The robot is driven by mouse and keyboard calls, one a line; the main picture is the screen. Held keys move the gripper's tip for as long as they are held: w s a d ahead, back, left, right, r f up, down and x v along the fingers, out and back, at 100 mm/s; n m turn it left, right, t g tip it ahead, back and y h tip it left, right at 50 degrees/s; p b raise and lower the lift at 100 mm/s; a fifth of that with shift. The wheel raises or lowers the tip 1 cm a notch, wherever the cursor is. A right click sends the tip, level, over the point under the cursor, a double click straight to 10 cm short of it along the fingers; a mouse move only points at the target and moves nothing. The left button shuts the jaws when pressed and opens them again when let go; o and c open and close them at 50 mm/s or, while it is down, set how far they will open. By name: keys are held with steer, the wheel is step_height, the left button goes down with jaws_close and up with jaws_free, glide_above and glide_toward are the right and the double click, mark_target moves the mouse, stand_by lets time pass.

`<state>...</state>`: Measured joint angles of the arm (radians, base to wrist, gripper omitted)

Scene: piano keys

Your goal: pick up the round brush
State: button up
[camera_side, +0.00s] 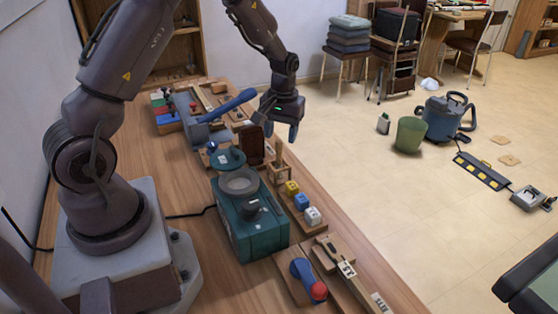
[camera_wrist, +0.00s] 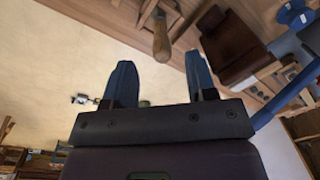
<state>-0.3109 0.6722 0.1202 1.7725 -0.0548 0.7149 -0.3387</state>
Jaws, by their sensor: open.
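A wooden-handled piece (camera_side: 278,152), which looks like the round brush, stands upright in a small wooden holder (camera_side: 280,175) near the table's right edge. Its rounded wooden end (camera_wrist: 161,40) shows in the wrist view, between and beyond the fingertips. I cannot make out bristles. My gripper (camera_side: 281,128) hangs above the table's right side with its fingers pointing down, over and slightly behind the handle. In the wrist view my gripper (camera_wrist: 160,70) has its two blue fingers wide apart with nothing between them. It appears clear of the handle.
A dark brown block (camera_side: 251,144) stands just left of the handle. A teal box with a round grey dish (camera_side: 240,182) is nearer. A long blue handle (camera_side: 228,106) reaches up behind. Small colored cubes (camera_side: 301,201) sit in front.

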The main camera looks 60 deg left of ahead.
mark_target(279, 141)
steer(key=f, duration=0.4)
steer(key=shift+s+f, duration=0.25)
steer(key=shift+f, duration=0.1)
jaws_close()
step_height(279, 141, up, 10)
steer(key=shift+r, duration=0.1)
